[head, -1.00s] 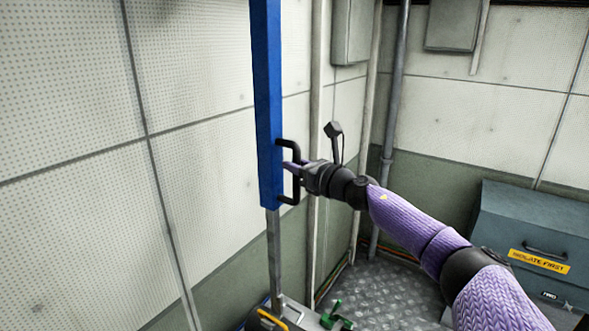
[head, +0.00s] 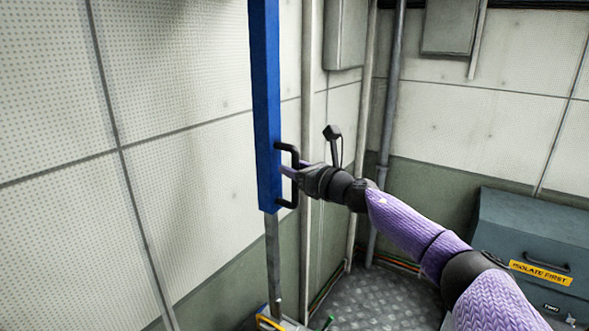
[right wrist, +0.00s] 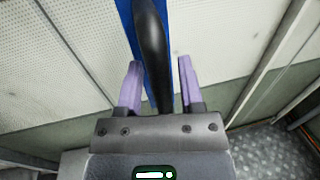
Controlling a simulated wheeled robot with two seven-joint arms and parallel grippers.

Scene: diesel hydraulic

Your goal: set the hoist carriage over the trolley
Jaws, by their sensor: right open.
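A tall blue post (head: 266,110) with a black handle (head: 294,180) on its right side stands left of centre in the head view; I take it for the hoist carriage, but cannot be sure. It sits around a grey mast (head: 273,260). My right gripper (head: 287,171) is at the handle. In the right wrist view its two purple fingers (right wrist: 160,84) are apart, one on each side of the black handle bar (right wrist: 151,50), with visible gaps. A low pale base (head: 285,325) is cut off at the bottom edge; whether it is the trolley I cannot tell. My left gripper is not in view.
A blue-grey chest (head: 525,232) with a yellow "ISOLATE FIRST" label stands at the right. Pipes (head: 388,130) run up the corner. A panelled wall (head: 190,90) is behind the post. Checkered metal floor (head: 385,300) lies clear between the post and the chest.

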